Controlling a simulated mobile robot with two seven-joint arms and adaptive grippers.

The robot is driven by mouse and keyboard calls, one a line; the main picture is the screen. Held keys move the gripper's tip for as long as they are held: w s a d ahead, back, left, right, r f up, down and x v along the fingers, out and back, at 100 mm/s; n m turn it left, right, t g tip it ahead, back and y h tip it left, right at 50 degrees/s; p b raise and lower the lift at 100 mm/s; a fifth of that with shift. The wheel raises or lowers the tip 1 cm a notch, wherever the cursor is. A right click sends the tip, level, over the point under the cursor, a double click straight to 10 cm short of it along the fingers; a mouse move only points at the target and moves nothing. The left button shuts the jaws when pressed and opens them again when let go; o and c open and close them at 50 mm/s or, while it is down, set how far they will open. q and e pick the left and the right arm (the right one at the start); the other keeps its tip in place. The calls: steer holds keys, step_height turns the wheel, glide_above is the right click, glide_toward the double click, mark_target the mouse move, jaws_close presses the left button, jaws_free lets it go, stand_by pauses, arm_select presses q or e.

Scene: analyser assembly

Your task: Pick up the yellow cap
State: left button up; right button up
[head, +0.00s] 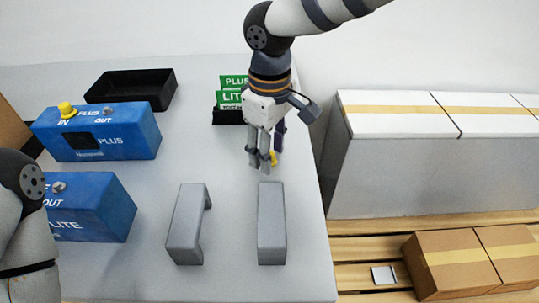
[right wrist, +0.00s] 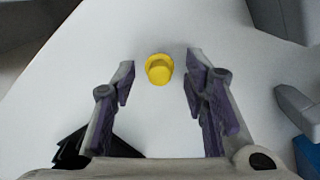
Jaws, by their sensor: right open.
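A yellow cap (right wrist: 159,69) lies on the pale table between the fingertips of my open right gripper (right wrist: 160,65) in the right wrist view. The fingers stand on either side of it with gaps, apart from it. In the head view the cap (head: 273,158) shows only as a small yellow patch, mostly hidden behind the right gripper (head: 262,163). A second yellow cap (head: 66,109) sits on top of the blue PLUS analyser box (head: 118,138). My left arm shows at the left edge of the head view, but its gripper does not.
Two grey blocks (head: 186,225) (head: 271,225) stand in front of the right gripper. Green PLUS and LITE cards (head: 230,97) stand in a black holder behind it. A blue LITE box (head: 95,207) and a black tray (head: 132,87) are on the left. The table (head: 150,265) ends at right.

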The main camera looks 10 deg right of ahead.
steer(key=shift+f, duration=0.1)
steer(key=c, duration=0.8)
